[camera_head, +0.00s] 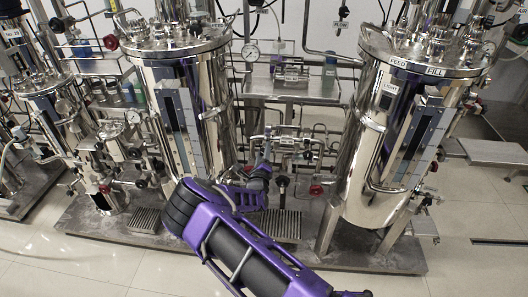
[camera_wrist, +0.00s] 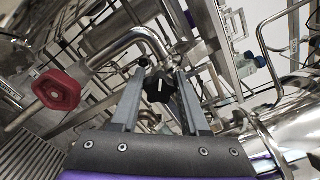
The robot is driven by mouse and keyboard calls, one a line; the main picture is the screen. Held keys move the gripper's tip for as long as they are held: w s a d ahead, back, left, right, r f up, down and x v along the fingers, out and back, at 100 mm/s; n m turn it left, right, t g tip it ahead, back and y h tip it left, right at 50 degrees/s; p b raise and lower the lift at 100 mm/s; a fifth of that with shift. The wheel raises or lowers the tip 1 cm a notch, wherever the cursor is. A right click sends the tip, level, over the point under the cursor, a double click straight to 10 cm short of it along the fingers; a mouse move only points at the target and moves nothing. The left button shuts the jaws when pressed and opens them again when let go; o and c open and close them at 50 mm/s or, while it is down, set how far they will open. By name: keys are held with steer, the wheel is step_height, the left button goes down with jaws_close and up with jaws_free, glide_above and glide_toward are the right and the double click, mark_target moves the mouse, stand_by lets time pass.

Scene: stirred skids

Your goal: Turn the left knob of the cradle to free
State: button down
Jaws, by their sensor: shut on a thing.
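A black knob (camera_wrist: 159,87) with a pale mark on its face sits between the two grey fingers of my gripper (camera_wrist: 160,76) in the wrist view. The fingers stand one on each side of it, and my gripper is shut on it. In the head view my purple and black arm reaches up from the bottom, and my gripper (camera_head: 264,172) is at the low pipework between the two large steel vessels. The held knob is hidden or too small to make out there. I cannot read any position label by the knob.
A red knob (camera_wrist: 57,90) is left of my fingers in the wrist view. Bent steel pipes (camera_wrist: 135,42) pass close to the fingertips. In the head view, a left vessel (camera_head: 150,95) and a right vessel (camera_head: 368,140) flank the arm. Open floor (camera_head: 470,225) lies at right.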

steer(key=n, duration=0.5)
steer(key=shift+f+n, duration=0.2)
steer(key=shift+n, duration=0.1)
steer(key=n, duration=0.5)
steer(key=shift+n, duration=0.3)
steer(key=shift+f, duration=0.1)
steer(key=shift+c, duration=2.1)
jaws_free()
steer(key=shift+s, duration=0.1)
steer(key=s+p, duration=0.1)
steer(key=s, duration=1.6)
steer(key=shift+s+a, duration=0.15)
steer(key=shift+a, duration=0.1)
